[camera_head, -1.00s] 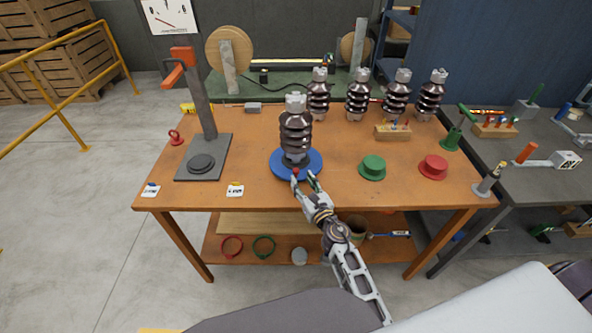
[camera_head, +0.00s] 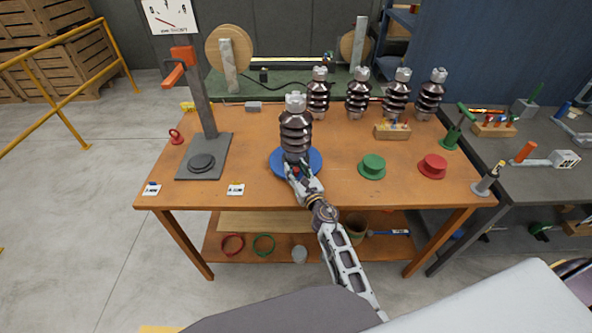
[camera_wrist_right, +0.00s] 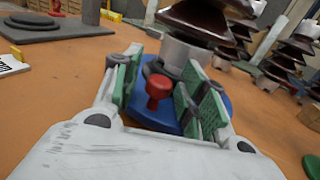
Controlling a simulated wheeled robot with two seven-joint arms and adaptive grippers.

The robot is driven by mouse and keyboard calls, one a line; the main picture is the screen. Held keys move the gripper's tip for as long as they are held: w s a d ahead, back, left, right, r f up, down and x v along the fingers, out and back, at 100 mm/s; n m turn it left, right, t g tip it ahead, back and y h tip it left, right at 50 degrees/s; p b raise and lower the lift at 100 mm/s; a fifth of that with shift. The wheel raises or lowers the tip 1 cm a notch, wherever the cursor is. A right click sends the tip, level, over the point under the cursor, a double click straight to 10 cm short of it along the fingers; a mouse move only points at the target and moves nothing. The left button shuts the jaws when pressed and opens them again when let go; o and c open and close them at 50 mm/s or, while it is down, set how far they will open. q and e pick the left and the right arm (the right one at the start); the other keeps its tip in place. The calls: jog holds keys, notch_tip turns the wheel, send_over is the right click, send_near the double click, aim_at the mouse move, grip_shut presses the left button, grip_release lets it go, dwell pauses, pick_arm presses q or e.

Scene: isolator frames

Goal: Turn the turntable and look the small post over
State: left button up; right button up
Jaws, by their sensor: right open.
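The blue turntable (camera_head: 312,158) lies flat near the front middle of the orange table. A small post, a dark brown ribbed insulator with a grey top (camera_head: 296,130), stands upright on it. A red knob (camera_wrist_right: 158,88) sticks up from the turntable's near edge in the right wrist view. My right gripper (camera_head: 293,171) is at the near edge of the turntable. Its green-padded fingers (camera_wrist_right: 160,92) are open, one on each side of the knob, and I see gaps beside it. The post's top is cut off in the wrist view. My left gripper does not show.
Several similar posts (camera_head: 358,98) stand at the back right. A green flanged piece (camera_head: 372,167) and a red one (camera_head: 433,166) sit right of the turntable. A grey stand with a column (camera_head: 205,157) is at left. Table between stand and turntable is mostly clear.

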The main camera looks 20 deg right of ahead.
grip_shut()
dwell(0.3)
